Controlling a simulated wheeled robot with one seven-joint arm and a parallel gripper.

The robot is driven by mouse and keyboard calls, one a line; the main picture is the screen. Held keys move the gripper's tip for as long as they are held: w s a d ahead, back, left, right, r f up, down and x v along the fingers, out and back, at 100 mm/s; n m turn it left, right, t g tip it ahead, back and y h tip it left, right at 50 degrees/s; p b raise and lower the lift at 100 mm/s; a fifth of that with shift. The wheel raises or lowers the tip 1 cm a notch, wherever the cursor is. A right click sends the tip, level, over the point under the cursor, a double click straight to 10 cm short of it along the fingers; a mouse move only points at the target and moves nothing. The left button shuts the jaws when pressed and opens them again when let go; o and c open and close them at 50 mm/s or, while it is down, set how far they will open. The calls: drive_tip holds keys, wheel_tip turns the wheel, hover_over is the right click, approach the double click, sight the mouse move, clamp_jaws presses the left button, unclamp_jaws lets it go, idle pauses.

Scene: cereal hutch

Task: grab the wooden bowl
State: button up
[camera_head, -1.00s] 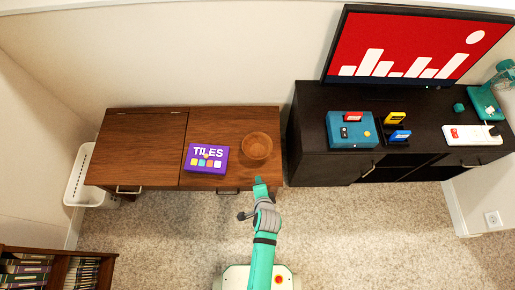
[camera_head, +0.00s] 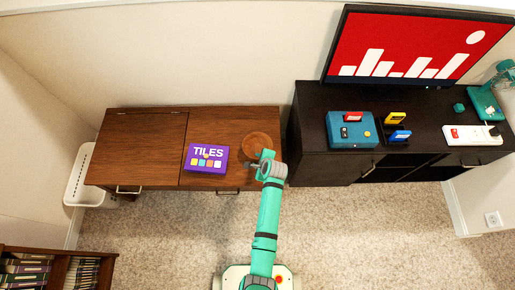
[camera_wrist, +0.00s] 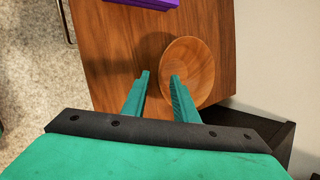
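The wooden bowl (camera_head: 257,143) is round and brown and sits upright near the right end of the brown wooden cabinet top (camera_head: 225,125). My gripper (camera_head: 262,157) is at the bowl's front right edge in the head view, hiding part of it. In the wrist view the bowl (camera_wrist: 188,70) lies just beyond my fingertips. The gripper (camera_wrist: 160,74) is open there, with two green fingers apart. The right finger overlaps the near left part of the bowl in the picture, and the left finger is outside it. I cannot tell whether either finger touches the bowl.
A purple TILES box (camera_head: 206,159) lies left of the bowl. A dark cabinet (camera_head: 315,135) stands close on the right, bearing a monitor (camera_head: 410,50), a blue box (camera_head: 351,130) and a white power strip (camera_head: 472,135). Bare cabinet top (camera_head: 145,150) shows at the left.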

drive_tip(key=shift+x, duration=2.7)
drive_tip(key=shift+w+a+r, duration=0.1)
drive_tip(key=shift+a+r, duration=0.05)
drive_tip(key=shift+a, duration=0.05)
clamp_jaws()
